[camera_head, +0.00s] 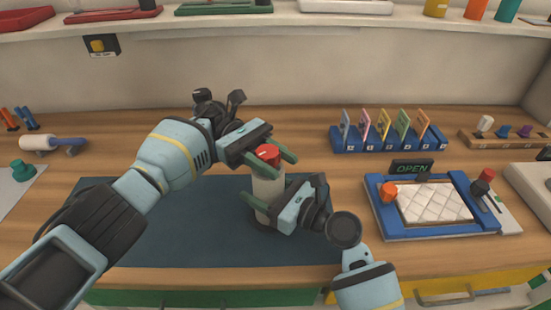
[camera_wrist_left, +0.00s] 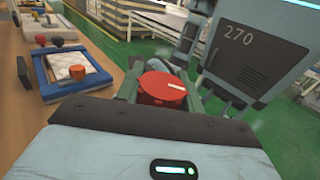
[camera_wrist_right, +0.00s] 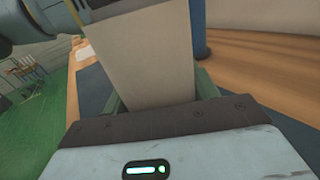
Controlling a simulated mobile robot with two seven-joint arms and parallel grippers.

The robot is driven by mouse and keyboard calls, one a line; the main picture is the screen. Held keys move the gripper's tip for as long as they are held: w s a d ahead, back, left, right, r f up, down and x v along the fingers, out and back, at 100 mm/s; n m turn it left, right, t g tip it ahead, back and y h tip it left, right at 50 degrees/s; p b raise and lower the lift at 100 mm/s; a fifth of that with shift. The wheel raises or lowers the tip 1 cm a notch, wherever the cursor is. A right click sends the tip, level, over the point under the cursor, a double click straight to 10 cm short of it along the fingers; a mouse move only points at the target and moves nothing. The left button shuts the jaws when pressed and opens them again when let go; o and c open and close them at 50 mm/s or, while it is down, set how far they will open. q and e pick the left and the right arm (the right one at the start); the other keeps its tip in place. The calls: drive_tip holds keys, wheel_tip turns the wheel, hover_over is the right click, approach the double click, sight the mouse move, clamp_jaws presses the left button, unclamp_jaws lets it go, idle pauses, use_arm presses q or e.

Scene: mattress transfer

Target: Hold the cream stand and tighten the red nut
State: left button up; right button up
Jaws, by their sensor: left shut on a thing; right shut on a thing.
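The cream stand (camera_head: 267,190) stands upright on the dark mat, with the red nut (camera_head: 268,152) on its top. My left gripper (camera_head: 270,157) is shut on the red nut; the nut also shows between its fingers in the left wrist view (camera_wrist_left: 162,88), with a white mark on its top. My right gripper (camera_head: 262,198) is shut around the cream stand below the nut. The stand fills the space between its fingers in the right wrist view (camera_wrist_right: 145,60). The stand's base is partly hidden by the right gripper.
The dark mat (camera_head: 170,245) is otherwise clear. To the right, a blue frame (camera_head: 440,232) holds a white quilted pad beside an OPEN sign (camera_head: 411,168). A blue rack (camera_head: 388,140) with several coloured cards stands behind. A white roller (camera_head: 38,142) lies at left.

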sight(274, 155)
use_arm(q)
drive_tip(key=shift+w, duration=0.1)
idle(0.3)
drive_tip(key=o, duration=1)
wheel_tip(274, 155, up, 10)
drive_tip(key=shift+r, duration=0.1)
